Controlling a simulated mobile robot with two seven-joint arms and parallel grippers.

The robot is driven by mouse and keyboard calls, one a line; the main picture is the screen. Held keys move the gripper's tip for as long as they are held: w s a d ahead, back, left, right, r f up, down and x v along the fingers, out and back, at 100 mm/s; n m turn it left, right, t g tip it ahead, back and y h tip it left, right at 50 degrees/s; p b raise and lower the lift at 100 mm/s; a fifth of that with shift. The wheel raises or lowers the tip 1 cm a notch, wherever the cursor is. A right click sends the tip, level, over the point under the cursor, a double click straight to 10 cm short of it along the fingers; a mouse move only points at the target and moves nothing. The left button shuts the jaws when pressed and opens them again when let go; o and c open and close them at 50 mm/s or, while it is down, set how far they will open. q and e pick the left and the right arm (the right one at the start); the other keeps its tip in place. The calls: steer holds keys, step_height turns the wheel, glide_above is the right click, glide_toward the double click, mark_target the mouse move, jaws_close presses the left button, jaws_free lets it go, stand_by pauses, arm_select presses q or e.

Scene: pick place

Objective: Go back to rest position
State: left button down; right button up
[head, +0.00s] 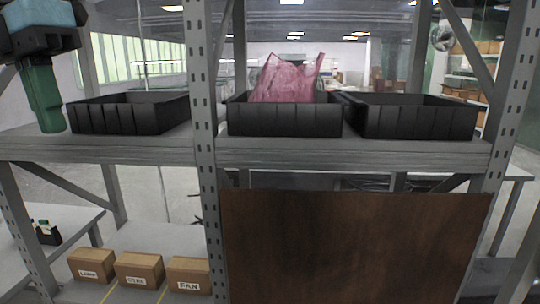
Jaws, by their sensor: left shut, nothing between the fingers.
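My left gripper (52,128) is at the far left of the head view, with its green fingers pointing down. It is shut and empty, in front of the shelf and just left of the left black bin. My right gripper is not in view.
A grey metal shelf (110,150) holds a left black bin (130,118), a middle bin (285,121) with a pink bag (285,78), and a right bin (415,120). An upright post (203,150) stands between bins. Below are labelled cardboard boxes (138,268) and a brown panel (350,245).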

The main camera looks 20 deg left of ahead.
arm_select(q)
steer(key=w+a+f+n+t+h, duration=0.1)
steer(key=w+f+n+t+h, duration=0.1)
steer(key=w+f+h, duration=0.65)
steer(key=w+a+f+n+t+h, duration=0.15)
steer(key=w+f+h, duration=0.25)
steer(key=f, duration=0.9)
step_height(320, 180, down, 18)
steer(key=n+t+y, duration=0.1)
steer(key=n+t, duration=0.8)
steer(key=n, duration=0.2)
steer(key=s+d+f+n+t+y+p, duration=0.1)
steer(key=s+f+n+y, duration=0.1)
steer(key=f+n+y, duration=0.3)
steer(key=s+d+f+n+t+y, duration=0.1)
steer(key=s+f+n+t, duration=0.15)
steer(key=f, duration=0.45)
steer(key=s+d+f+n+g+y, duration=0.5)
steer(key=s+d+f+n, duration=0.6)
steer(key=s+d+f, duration=0.5)
step_height(320, 180, down, 3)
steer(key=shift+s+r+g, duration=0.1)
steer(key=shift+s+g, duration=1.1)
steer(key=shift+s, duration=0.05)
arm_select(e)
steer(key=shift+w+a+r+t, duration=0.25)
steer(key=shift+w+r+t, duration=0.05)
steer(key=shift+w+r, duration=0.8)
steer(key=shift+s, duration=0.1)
